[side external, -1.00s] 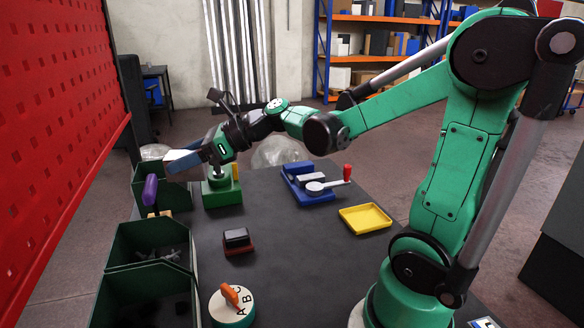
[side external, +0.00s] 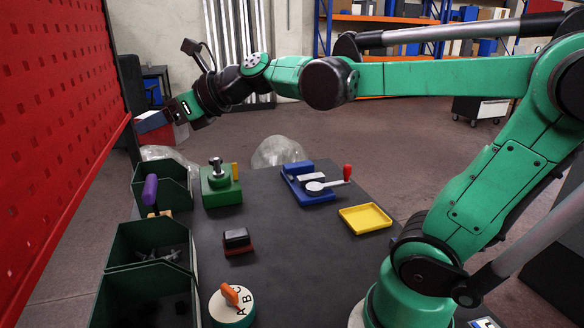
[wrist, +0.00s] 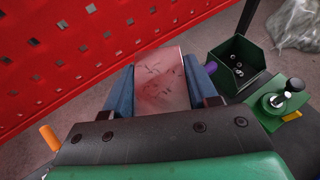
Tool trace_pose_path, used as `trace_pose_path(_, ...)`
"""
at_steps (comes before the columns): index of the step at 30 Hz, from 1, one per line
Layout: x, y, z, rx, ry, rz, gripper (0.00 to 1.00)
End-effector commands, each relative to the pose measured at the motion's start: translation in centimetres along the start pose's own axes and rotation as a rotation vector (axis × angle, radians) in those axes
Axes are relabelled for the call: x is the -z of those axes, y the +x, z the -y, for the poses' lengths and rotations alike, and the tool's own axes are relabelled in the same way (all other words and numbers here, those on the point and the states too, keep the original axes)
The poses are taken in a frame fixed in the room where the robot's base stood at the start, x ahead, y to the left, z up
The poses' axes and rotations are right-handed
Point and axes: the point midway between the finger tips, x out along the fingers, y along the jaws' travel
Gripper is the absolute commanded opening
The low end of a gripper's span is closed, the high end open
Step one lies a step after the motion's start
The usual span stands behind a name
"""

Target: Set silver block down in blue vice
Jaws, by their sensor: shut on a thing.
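My gripper (side external: 160,124) is raised at the upper left, beside the red pegboard and well above the table. In the wrist view, its two blue fingers (wrist: 162,88) are shut on the silver block (wrist: 162,78), a flat-faced, scratched piece tinted pink. The blue vice (side external: 312,194) stands at the back of the dark table, right of and below my gripper. It has a grey piece on top and a lever with a red knob. The vice is outside the wrist view.
The red pegboard (side external: 55,130) rises close to my gripper on the left. A green device (side external: 221,190) with a silver knob stands left of the vice. Green bins (side external: 150,245) line the left edge. A yellow tray (side external: 365,218) lies right. The table's middle is mostly clear.

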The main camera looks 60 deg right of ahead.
Motion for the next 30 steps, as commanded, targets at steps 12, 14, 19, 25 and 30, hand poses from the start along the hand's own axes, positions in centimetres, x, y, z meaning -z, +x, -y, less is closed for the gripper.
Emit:
trace_pose_path(12,0.5,0.2,1.2,-0.014,-0.003,0.0,0.0)
trace_pose_path(14,1.0,0.3,2.4,-0.032,-0.011,0.0,0.0)
trace_pose_path(19,3.4,-0.3,7.2,-0.137,-0.055,0.002,0.0)
trace_pose_path(25,6.7,-3.2,12.5,-0.295,-0.122,0.003,0.0)
trace_pose_path(30,9.1,-6.2,15.2,-0.397,-0.165,0.003,0.0)
